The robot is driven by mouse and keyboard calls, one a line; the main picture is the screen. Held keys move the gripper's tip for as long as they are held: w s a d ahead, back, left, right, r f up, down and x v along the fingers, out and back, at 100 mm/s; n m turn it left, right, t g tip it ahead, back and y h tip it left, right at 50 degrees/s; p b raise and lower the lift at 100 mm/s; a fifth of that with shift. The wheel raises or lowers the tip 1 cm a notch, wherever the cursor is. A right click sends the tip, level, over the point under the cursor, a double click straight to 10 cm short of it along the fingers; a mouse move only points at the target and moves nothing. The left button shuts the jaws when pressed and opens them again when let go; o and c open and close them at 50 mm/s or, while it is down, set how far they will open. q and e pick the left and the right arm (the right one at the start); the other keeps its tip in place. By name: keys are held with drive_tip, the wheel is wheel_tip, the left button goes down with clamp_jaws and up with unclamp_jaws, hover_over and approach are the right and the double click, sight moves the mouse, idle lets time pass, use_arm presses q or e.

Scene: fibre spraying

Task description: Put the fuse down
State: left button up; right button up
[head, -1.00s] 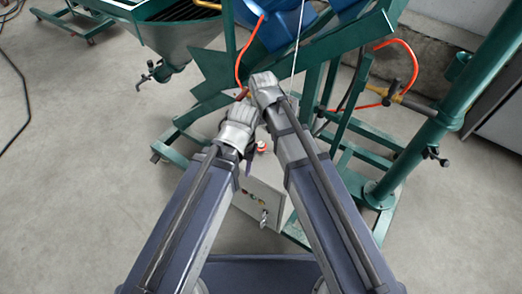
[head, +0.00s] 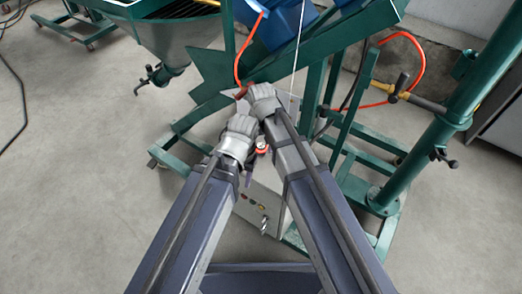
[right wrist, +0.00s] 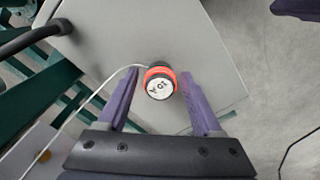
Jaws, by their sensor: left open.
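My right gripper (right wrist: 158,90) has its two purple fingers apart. A round piece with a red rim, black collar and marked white face (right wrist: 160,84) shows between the fingertips, in front of the pale grey box (right wrist: 205,50). I cannot tell whether this piece is the fuse or part of the box. A small red and white piece (head: 262,147) also shows in the head view above the box (head: 250,205). My left gripper (head: 236,112) is open, just below and left of my right gripper (head: 258,92). No fuse is clearly seen elsewhere.
Green machine frame legs (head: 335,120) stand behind and right of the box. An orange hose (head: 418,60) and a thin white line (head: 297,40) hang near the grippers. Open concrete floor (head: 80,190) lies left.

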clamp_jaws()
idle(0.3)
drive_tip(key=shift+r, duration=0.1)
wheel_tip(320, 180, up, 10)
drive_tip(key=p, duration=1)
wheel_tip(320, 180, up, 11)
drive_tip(key=p, duration=1.2)
hover_over(261, 145)
drive_tip(key=shift+r+b, duration=0.1)
drive_tip(key=shift+b, duration=0.2)
